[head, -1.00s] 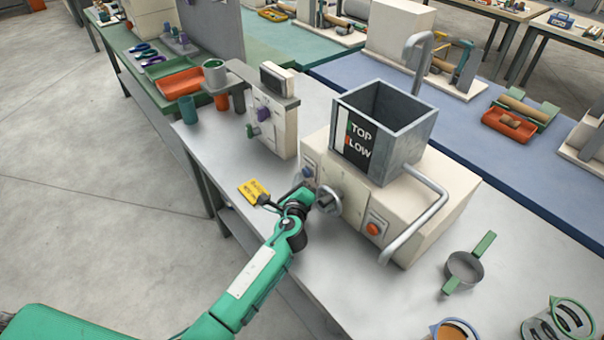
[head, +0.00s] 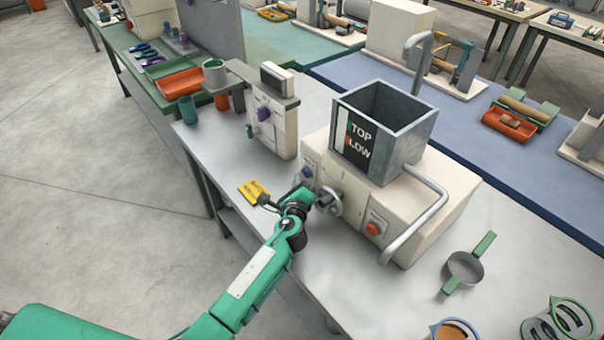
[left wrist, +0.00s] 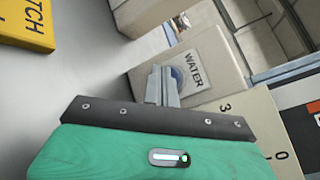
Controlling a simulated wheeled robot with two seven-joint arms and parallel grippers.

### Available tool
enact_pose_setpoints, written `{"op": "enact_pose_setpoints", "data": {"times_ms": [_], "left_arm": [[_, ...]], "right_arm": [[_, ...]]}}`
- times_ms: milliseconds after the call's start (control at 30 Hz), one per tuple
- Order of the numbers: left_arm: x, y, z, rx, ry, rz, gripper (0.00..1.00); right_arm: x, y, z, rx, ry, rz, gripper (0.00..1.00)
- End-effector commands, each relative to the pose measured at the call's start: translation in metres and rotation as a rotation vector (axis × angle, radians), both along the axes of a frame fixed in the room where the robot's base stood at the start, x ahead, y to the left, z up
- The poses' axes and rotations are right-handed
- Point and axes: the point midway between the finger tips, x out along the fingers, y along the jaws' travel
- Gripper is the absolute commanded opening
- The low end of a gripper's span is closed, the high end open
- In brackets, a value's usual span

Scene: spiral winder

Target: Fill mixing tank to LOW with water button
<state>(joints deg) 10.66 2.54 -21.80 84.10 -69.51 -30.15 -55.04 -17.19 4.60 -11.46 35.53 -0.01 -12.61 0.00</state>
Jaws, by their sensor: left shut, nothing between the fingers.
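The mixing tank (head: 398,150) is an open grey square box on a cream machine. Its front has a black panel (head: 357,146) marked TOP and LOW, with a pale strip beside it. I see no water in the part of the inside that shows. The blue water button (head: 307,171) is on the machine's left front. In the left wrist view, the button (left wrist: 178,76) shows beside its WATER label, partly behind my fingers. My left gripper (head: 311,188) is shut and empty, its tips at the button; I cannot tell if they touch. My right gripper is not in view.
A metal knob (head: 328,200) and an orange button (head: 373,229) are to the right of the water button. A bent pipe (head: 424,215) runs along the machine's right. A yellow tag (head: 254,191) lies left of the gripper. A grey strainer (head: 464,268) lies at right.

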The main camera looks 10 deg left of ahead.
Motion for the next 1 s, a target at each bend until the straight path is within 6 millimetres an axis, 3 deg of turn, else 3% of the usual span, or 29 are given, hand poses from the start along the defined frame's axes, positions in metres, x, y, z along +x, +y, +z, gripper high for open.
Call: {"op": "enact_pose_setpoints", "data": {"times_ms": [33,733,1000], "left_arm": [[0.004,-0.008,0.009,-0.004,-0.013,-0.013,0.0],[-0.004,-0.002,0.005,-0.003,-0.011,-0.012,0.0],[-0.023,0.015,0.004,-0.002,-0.007,-0.007,0.0]], "right_arm": [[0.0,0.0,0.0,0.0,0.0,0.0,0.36],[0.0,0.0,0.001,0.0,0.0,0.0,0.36],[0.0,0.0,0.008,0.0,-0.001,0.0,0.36]]}}
